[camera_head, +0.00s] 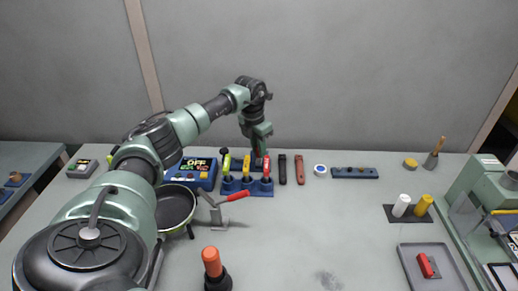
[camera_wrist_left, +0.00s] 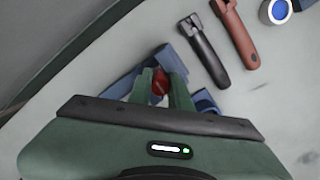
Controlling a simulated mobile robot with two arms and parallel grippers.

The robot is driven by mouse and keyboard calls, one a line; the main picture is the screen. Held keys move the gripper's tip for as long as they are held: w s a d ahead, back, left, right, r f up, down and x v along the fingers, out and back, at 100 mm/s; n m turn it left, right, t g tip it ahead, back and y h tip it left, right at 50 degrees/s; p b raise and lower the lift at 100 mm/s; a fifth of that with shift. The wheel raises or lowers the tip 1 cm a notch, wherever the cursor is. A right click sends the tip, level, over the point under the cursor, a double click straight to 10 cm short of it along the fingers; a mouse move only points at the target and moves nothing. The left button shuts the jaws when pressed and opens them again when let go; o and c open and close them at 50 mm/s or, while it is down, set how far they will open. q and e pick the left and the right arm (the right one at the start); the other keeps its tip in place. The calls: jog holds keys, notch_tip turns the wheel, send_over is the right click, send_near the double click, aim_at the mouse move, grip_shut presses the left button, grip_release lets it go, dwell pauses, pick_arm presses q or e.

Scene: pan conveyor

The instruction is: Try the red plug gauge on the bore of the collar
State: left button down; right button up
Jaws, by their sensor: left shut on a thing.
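My left gripper (camera_head: 260,152) reaches down over the blue rack (camera_head: 247,191) at the back of the table. In the left wrist view its fingers (camera_wrist_left: 161,88) are shut on the red plug gauge (camera_wrist_left: 160,78). The red gauge (camera_head: 266,165) also shows in the head view at the rack's right end; I cannot tell whether it is still seated. A yellow gauge (camera_head: 246,167) and a yellow-green gauge (camera_head: 226,162) stand to its left. I cannot identify the collar for certain; a red and grey piece (camera_head: 425,265) lies in the grey tray (camera_head: 408,266). My right gripper is not in view.
A pan (camera_head: 176,208) and a blue box reading OFF (camera_head: 195,168) are left of the rack. Black (camera_head: 282,168) and red-brown (camera_head: 299,169) tools and a white-blue disc (camera_head: 320,170) lie to its right. An orange-topped black object (camera_head: 213,264) stands in front. The table's centre is clear.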

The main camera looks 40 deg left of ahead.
pick_arm(q)
jog(key=shift+r, duration=0.1)
jog(key=shift+r+p, duration=2.85)
jog(key=shift+r, duration=0.6)
